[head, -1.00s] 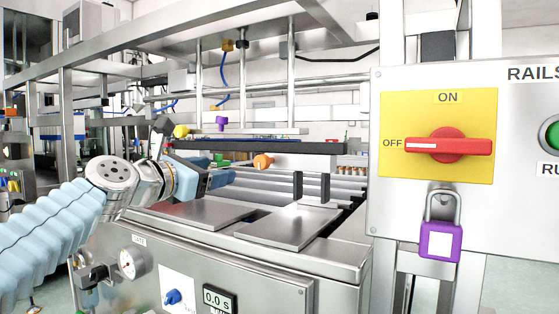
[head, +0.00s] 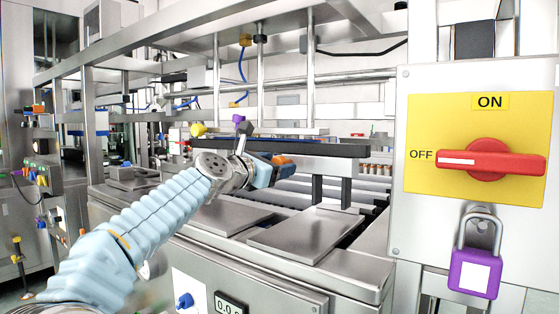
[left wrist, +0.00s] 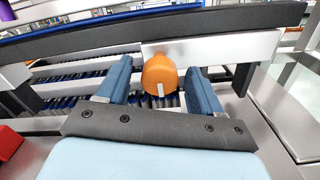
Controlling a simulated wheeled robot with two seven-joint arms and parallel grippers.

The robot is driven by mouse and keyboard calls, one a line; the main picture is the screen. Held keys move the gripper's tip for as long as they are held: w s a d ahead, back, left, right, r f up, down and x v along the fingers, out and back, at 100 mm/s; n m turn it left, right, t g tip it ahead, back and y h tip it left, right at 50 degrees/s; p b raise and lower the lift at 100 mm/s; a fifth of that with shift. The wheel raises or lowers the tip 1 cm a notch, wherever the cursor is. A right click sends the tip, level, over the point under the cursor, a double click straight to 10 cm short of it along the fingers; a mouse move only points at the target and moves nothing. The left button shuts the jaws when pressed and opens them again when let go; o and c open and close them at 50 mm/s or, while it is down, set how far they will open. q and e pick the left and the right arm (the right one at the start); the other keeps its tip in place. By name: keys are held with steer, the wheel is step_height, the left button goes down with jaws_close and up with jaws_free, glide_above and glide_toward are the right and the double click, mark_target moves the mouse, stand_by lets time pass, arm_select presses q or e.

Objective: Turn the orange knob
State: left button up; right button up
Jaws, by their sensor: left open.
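The orange knob (left wrist: 160,76) is mounted on the side of a metal rail and carries a small white mark at its lower edge. In the left wrist view it stands between the two blue fingers of my left gripper (left wrist: 158,84), with a gap on each side. In the head view a part of the knob (head: 284,159) shows just beyond the fingers of my left gripper (head: 272,171). The gripper is open and holds nothing. My right gripper is not in view.
A control panel (head: 420,230) at the right carries a red rotary switch (head: 490,160) and a purple padlock (head: 475,270). Metal cover plates (head: 310,235) lie below the rail. A purple knob (head: 239,118) and a yellow knob (head: 198,129) stand behind.

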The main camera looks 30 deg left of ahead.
arm_select(q)
steer(key=shift+w+d, duration=0.1)
steer(key=shift+w, duration=0.75)
steer(key=c, duration=1.1)
steer(key=shift+o, duration=0.2)
